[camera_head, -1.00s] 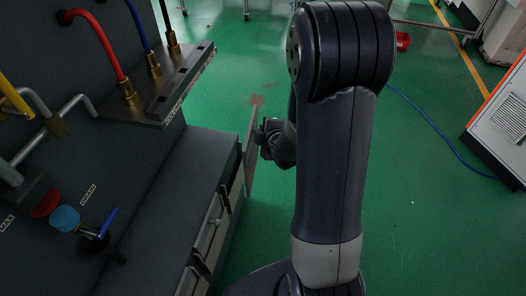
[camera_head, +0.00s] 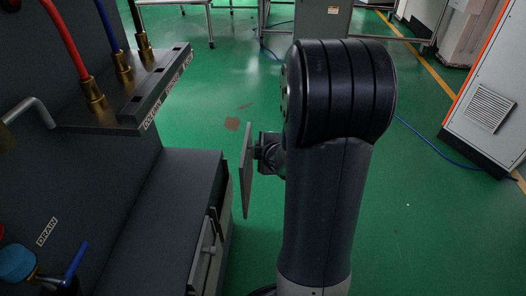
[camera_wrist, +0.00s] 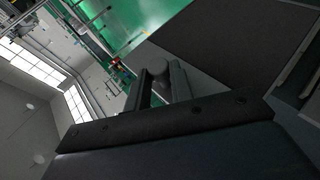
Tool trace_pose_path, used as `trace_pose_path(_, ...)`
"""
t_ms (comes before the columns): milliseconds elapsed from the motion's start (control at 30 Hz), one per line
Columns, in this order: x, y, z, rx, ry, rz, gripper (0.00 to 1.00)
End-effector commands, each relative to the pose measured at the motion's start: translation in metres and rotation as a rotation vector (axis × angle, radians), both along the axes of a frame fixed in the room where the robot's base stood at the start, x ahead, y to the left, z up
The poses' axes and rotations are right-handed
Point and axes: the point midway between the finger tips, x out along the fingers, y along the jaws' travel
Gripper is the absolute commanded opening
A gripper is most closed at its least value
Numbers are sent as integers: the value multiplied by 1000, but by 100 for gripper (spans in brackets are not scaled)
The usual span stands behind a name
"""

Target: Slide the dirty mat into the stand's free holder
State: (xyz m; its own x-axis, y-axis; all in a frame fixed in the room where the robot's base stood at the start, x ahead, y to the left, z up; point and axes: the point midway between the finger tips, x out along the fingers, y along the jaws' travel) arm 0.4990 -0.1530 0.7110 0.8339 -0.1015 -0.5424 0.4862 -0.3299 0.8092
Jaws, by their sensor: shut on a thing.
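In the head view my gripper (camera_head: 266,152) is shut on a thin grey panel, which I take for the dirty mat (camera_head: 246,178). The panel hangs upright, seen nearly edge-on, just right of the dark machine, with a gap between. In the wrist view the fingers (camera_wrist: 162,85) close at a round knob by the panel's corner. The panel there has a grey border (camera_wrist: 138,52) and a dark face (camera_wrist: 225,38). I cannot make out the stand or its free holder for certain. My arm hides part of the head view.
The dark machine (camera_head: 165,215) fills the left, with a hose ledge (camera_head: 135,100) and a front carrying light, slot-like parts (camera_head: 208,250). Green floor (camera_head: 205,105) lies open beyond the panel. A white-orange cabinet (camera_head: 490,105) stands at the right, with a blue cable on the floor.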

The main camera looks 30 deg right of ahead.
Motion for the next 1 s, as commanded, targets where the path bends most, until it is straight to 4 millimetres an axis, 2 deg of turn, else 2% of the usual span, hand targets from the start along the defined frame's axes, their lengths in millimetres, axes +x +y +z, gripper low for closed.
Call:
trace_pose_path(500,24,35,-2,-1,-3,2,0)
trace_pose_path(1000,30,45,0,0,-1,1,0)
